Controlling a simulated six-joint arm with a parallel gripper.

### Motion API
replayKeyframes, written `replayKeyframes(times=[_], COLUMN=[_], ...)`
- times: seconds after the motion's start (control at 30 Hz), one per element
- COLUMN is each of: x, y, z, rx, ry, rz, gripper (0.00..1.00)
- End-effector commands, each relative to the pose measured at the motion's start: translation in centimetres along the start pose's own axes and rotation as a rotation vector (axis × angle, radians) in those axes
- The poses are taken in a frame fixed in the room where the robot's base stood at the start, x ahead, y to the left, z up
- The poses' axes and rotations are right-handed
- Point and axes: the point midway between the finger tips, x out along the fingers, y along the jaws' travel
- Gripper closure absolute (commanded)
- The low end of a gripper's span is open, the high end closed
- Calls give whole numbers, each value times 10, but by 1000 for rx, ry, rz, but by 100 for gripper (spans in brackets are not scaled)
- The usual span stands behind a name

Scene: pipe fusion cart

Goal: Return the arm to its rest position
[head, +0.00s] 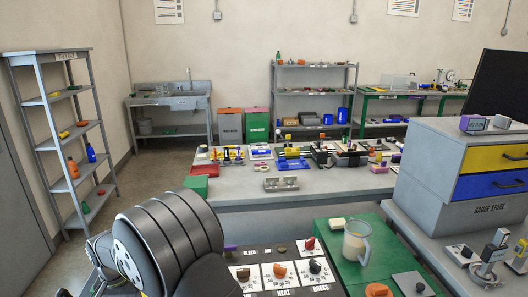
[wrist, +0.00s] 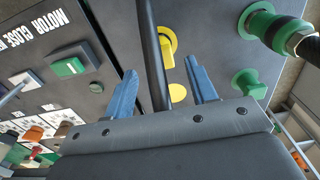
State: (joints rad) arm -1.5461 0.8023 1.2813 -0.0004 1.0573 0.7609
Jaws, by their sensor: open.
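My gripper (wrist: 161,66) shows in the wrist view with its two blue fingers apart. A black rod or cable passes through the view between the fingers; I cannot tell whether it lies between them in depth. A dark control panel (wrist: 110,22) marked "MOTOR CLOSE" is at the left, with a green switch (wrist: 68,67). No object is seen held. In the head view my dark arm fills the lower left and my gripper is not seen.
A panel with knobs marked "HEAT" (head: 283,293) lies right of my arm. A clear jug (head: 356,242) stands on a green mat (head: 331,258). A grey drawer cabinet (head: 430,160) stands at the right. A long table (head: 240,185) with many small items is beyond; open floor lies left.

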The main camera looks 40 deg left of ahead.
Motion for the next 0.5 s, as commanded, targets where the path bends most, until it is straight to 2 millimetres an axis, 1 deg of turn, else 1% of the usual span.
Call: replayKeyframes(times=[0.03, 0.27, 0.33, 0.5], x=[12, 56, 40, 22], y=[0, 0, -1, 0], z=[0, 0, -1, 0], rx=[0, 0, 0, 0], ry=[-3, -2, 4, 2], rz=[3, 2, -4, -2], gripper=[48, 48, 48, 48])
